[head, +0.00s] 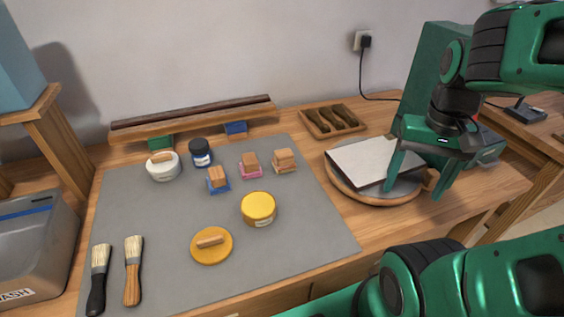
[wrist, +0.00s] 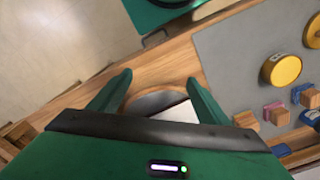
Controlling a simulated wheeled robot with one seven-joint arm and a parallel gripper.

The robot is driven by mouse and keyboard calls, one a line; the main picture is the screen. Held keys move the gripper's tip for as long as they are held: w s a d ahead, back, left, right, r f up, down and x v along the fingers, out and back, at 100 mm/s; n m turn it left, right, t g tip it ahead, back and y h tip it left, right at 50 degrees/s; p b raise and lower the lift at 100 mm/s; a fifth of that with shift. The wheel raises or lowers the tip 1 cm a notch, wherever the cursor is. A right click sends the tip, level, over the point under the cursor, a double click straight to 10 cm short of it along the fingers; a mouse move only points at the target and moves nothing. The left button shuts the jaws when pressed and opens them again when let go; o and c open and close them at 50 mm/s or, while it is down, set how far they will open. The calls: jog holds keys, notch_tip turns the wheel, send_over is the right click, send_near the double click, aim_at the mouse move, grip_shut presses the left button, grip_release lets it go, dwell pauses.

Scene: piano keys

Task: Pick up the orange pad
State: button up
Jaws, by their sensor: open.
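A round orange-yellow pad (head: 211,246) with a wooden bar handle lies on the grey mat (head: 312,232), front centre in the head view. A small wooden block (head: 285,160) with a tan base stands at the mat's back right; I cannot tell whether its base is orange. It also shows in the wrist view (wrist: 246,119). My gripper (head: 412,194) is open and empty, pointing down over the right side of the round board, right of the mat and apart from both pieces. The wrist view shows its two spread fingers (wrist: 158,78).
Blue-based (head: 218,180) and pink-based (head: 250,166) blocks stand near a yellow jar (head: 258,208). A white pot (head: 163,168) and dark blue jar (head: 200,153) are behind. Two brushes (head: 133,271) lie front left. The round board (head: 372,198) bears a pale sheet (head: 370,160).

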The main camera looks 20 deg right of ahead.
jog(key=w+a+r+m, duration=0.1)
jog(key=w+r+m, duration=0.15)
jog(key=w, duration=0.75)
jog(key=m, duration=0.9)
send_near(284, 153)
jog(key=shift+w+a+f, duration=0.2)
jog(key=shift+w+a, duration=0.1)
notch_tip(284, 153, down, 5)
jog(key=shift+s+d+f, duration=0.1)
jog(key=shift+d+f, duration=0.05)
jog(key=shift+f, duration=1.2)
jog(key=shift+s+d+f, duration=0.1)
jog(key=shift+f, duration=1.25)
jog(key=c, duration=1.2)
jog(key=shift+c, duration=0.2)
jog(key=shift+r, duration=0.1)
